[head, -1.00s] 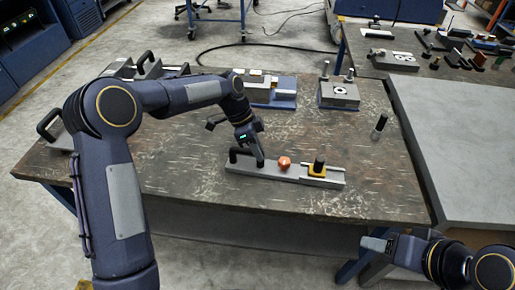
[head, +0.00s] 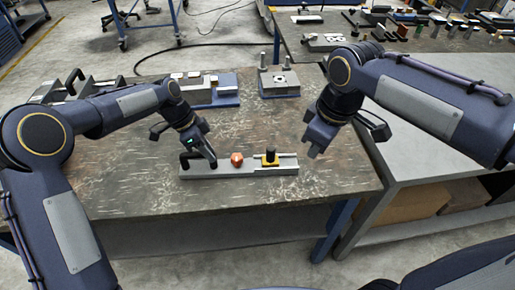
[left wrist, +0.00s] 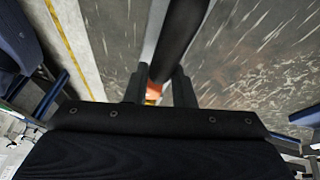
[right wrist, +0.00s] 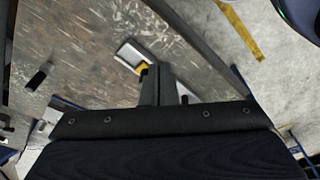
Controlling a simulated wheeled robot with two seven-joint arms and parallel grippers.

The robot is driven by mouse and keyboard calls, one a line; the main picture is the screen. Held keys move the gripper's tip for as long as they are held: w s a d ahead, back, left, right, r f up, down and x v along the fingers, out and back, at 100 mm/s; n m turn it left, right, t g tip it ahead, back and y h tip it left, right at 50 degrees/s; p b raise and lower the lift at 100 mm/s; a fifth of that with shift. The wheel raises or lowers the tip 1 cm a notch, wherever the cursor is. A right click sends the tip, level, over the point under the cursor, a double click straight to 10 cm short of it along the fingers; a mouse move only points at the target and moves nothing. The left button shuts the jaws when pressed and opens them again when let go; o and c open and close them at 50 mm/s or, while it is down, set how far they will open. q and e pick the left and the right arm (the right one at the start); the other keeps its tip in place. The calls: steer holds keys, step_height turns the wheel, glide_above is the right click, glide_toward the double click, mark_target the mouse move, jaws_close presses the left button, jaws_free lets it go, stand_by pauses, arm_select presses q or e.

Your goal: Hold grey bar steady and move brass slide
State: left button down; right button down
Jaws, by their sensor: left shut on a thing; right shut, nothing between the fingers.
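The grey bar (head: 217,170) lies on the worn table, with a black handle at its left end and a red-orange knob (head: 237,159) near its middle. The brass slide (head: 269,161) with its black knob sits on the right part of the bar. My left gripper (head: 208,160) is shut on the black handle (left wrist: 177,40), which runs between its fingers in the left wrist view. My right gripper (head: 316,152) is shut and empty, above and right of the bar's right end. In the right wrist view, its fingers partly hide the brass slide (right wrist: 143,68).
Grey and blue fixtures (head: 279,82) stand along the table's back edge. A small dark cylinder (right wrist: 38,76) is on the table in the right wrist view. A second bench (head: 440,140) adjoins at the right. The table in front of the bar is clear.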

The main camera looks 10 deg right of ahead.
mark_target(270, 156)
steer(key=w+a+f+n+h, duration=0.2)
steer(key=w+a+n, duration=0.3)
steer(key=a, duration=0.4)
steer(key=w+a+f+n+h, duration=0.3)
steer(key=w+a+n, duration=0.2)
steer(key=w+a, duration=0.2)
steer(key=shift+a+g+h, duration=0.3)
steer(key=shift+a+g, duration=0.1)
steer(key=shift+a, duration=0.65)
steer(key=x, duration=1)
steer(key=shift+d+f, duration=0.1)
steer(key=shift+f, duration=0.05)
steer(key=shift+w+d, duration=0.2)
steer(key=shift+d, duration=1.05)
steer(key=shift+w+d, duration=0.1)
steer(key=shift+d, duration=0.55)
